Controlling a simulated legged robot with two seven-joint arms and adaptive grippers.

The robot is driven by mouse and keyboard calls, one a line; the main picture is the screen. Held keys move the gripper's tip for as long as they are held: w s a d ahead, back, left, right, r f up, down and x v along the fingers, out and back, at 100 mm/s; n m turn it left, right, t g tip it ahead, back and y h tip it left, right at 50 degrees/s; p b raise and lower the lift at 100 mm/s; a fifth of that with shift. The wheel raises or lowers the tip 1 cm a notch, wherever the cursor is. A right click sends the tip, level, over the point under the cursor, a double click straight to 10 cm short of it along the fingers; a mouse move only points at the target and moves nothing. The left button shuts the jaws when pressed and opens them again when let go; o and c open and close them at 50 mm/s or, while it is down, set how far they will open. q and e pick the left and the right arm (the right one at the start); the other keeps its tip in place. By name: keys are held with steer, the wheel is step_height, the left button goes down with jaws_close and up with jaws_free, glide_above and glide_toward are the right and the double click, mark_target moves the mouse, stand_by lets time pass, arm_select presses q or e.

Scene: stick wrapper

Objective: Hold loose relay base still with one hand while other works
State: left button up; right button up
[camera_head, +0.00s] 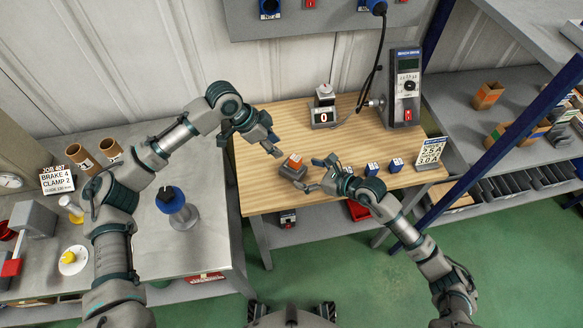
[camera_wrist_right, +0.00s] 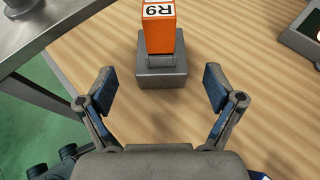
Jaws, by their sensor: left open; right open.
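An orange relay marked R9 (camera_wrist_right: 157,32) sits upright in a small grey base (camera_wrist_right: 161,74) on the wooden tabletop. In the head view the relay (camera_head: 295,160) and its base (camera_head: 291,173) are near the table's front left. My right gripper (camera_head: 309,174) is open just right of the base. In the right wrist view its spread fingers (camera_wrist_right: 159,80) point at the base, with nothing between them; the base is just ahead of the fingertips. My left gripper (camera_head: 272,130) is open and empty, above and left of the relay in the head view.
A grey device reading 0 (camera_head: 324,117) and a bench meter (camera_head: 405,88) stand at the back. A price-like number card (camera_head: 430,152) stands at the right edge. The table's middle is clear.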

mark_target(301, 171)
steer(key=x, duration=0.5)
steer(key=shift+w+f, duration=0.15)
steer(key=shift+w, duration=0.1)
steer(key=shift+w+a+f, duration=0.15)
steer(key=shift+w+a, duration=0.05)
steer(key=shift+a, duration=0.15)
arm_select(q)
steer(key=shift+d, duration=0.2)
arm_select(e)
steer(key=shift+a, duration=0.2)
